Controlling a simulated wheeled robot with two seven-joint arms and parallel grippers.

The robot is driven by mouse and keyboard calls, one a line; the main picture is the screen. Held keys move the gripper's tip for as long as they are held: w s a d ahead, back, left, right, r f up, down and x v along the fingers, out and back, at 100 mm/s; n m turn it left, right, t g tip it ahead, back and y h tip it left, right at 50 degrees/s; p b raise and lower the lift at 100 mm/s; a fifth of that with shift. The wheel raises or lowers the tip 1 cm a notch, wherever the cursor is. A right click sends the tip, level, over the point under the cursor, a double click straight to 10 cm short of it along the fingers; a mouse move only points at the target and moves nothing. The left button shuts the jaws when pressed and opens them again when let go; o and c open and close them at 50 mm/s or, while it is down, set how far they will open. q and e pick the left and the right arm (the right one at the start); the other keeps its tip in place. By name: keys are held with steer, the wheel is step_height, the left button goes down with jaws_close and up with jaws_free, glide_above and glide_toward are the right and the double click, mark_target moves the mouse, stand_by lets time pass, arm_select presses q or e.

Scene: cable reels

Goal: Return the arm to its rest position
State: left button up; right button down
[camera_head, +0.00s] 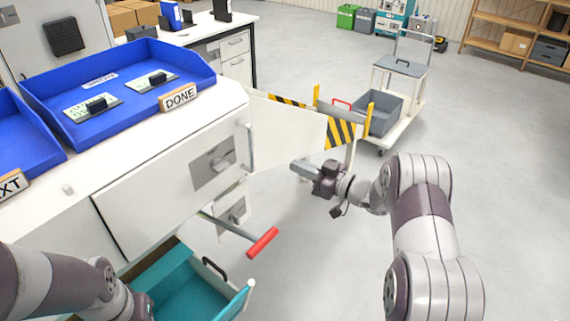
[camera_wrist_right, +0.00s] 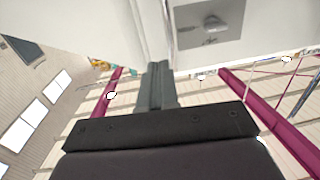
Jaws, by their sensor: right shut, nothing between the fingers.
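My right gripper (camera_head: 303,169) is shut and empty, held out in front of the cabinet in the head view. Its shut fingers also show in the right wrist view (camera_wrist_right: 157,85), close below the white cabinet front in that picture. My right arm comes in from the right and is bent, over open floor. My left arm shows at the bottom left of the head view, beside the open teal drawer (camera_head: 195,290); its gripper is not visible.
The white cabinet (camera_head: 165,180) carries blue trays (camera_head: 130,120) with a DONE sign (camera_head: 178,96). A red-handled bar (camera_head: 263,242) juts out below. An opened white panel (camera_head: 290,125) and a cart with a grey bin (camera_head: 380,112) stand beyond. Floor at right is clear.

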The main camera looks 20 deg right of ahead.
steer(key=s+d+f+m+h, duration=0.1)
steer(key=d+f+m+h, duration=0.2)
steer(key=d+f+h, duration=0.45)
steer(key=s+d+f+m+g+h, duration=0.2)
steer(key=s+g+h, duration=0.1)
steer(key=s, duration=0.3)
steer(key=s+d+f+m+g+h, duration=0.2)
steer(key=s+m+g+h, duration=0.1)
steer(key=s+g, duration=0.15)
arm_select(q)
steer(key=shift+s+d+r+p, duration=0.3)
steer(key=shift+d+r+p, duration=0.15)
steer(key=shift+r+p, duration=0.15)
arm_select(e)
steer(key=s+a+r+g, duration=0.2)
steer(key=s+a+r, duration=0.2)
steer(key=s, duration=0.5)
steer(key=s+a+r+g+y, duration=0.1)
steer(key=s+a+r+g, duration=0.1)
steer(key=s+a, duration=0.7)
steer(key=shift+s+a+r, duration=0.25)
steer(key=shift+s+r, duration=0.45)
steer(key=shift+r, duration=0.2)
arm_select(q)
steer(key=shift+a, duration=0.1)
